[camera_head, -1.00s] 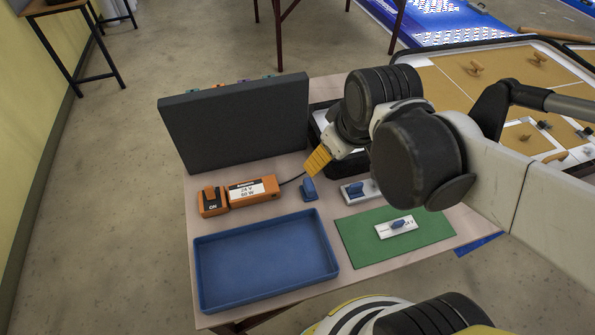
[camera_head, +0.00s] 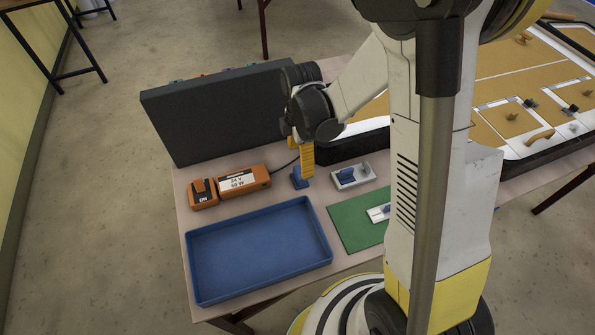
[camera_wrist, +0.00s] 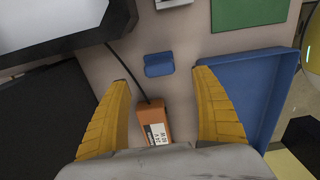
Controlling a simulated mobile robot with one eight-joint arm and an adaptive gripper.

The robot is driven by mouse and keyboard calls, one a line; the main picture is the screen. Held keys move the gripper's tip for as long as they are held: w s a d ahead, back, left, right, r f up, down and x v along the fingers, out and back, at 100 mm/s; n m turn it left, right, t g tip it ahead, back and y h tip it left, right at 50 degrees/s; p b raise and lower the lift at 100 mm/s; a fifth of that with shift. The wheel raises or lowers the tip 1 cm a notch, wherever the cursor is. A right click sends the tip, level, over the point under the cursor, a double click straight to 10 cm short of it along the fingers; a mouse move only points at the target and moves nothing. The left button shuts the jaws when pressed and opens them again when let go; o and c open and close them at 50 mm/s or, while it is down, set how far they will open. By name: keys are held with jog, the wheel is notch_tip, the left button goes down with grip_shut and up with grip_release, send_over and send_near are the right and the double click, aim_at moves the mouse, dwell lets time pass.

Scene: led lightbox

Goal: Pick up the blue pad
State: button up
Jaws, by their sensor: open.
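A small blue pad (camera_head: 297,179) with an upright part stands on the table, to the right of the orange power unit. In the wrist view the blue pad (camera_wrist: 158,65) lies just beyond the fingertips, roughly centred between them. My gripper (camera_head: 307,174) points down at the pad, its yellow fingers hiding part of it in the head view. In the wrist view my gripper (camera_wrist: 162,78) is spread wide with nothing between its fingers. Whether a finger touches the pad cannot be told.
The orange power unit (camera_head: 244,180) stands left of the pad, with a dark panel (camera_head: 215,115) behind. A blue tray (camera_head: 190,270) is in front. A white holder with a blue part (camera_head: 352,177) and a green mat (camera_head: 349,222) lie to the right. My arm hides the table's right part.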

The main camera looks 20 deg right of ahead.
aim_at(300, 171)
notch_tip(300, 171, down, 8)
jog(key=b, duration=0.3)
jog(key=shift+f+b, duration=0.25)
jog(key=shift+b, duration=0.05)
jog(key=shift+r, duration=0.1)
jog(key=c, duration=1.3)
